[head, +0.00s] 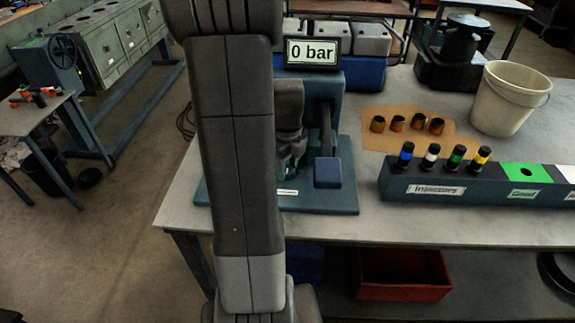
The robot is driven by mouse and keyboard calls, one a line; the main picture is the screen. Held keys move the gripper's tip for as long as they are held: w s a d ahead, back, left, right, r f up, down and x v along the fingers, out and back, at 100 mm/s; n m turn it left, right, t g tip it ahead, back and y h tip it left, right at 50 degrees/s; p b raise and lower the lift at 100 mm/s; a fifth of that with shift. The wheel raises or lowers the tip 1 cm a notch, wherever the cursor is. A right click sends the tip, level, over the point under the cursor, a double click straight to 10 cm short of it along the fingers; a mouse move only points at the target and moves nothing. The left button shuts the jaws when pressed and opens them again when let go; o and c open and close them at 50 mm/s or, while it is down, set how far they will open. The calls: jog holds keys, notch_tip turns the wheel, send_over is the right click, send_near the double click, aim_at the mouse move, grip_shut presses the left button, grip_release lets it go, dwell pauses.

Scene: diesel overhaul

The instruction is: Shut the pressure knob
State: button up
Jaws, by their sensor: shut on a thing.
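The blue-green pressure tester (341,103) stands on the table, with its display (312,51) on top reading "0 bar". A lever with a blue block (327,172) hangs at its front right. My gripper (291,158) is in front of the tester, left of the lever, partly hidden behind my arm. Its jaws are small and dark here and are shut on what seems to be the pressure knob. The knob itself is hidden by my gripper and arm, so its turn position cannot be seen.
A dark rack (470,188) labelled "Injectors" and "Good" holds several coloured-band injectors. Several copper-coloured cups stand on brown paper (376,143) behind it. A white bucket (511,98) stands at the right. A red bin (400,275) sits below. The table front is clear.

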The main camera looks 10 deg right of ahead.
aim_at(288, 169)
dwell(0.4)
jog(key=o, duration=1)
notch_tip(288, 169, up, 14)
jog(key=shift+f, duration=0.1)
notch_tip(288, 169, down, 14)
jog(key=shift+r, duration=0.1)
dwell(0.4)
jog(key=shift+r, duration=0.1)
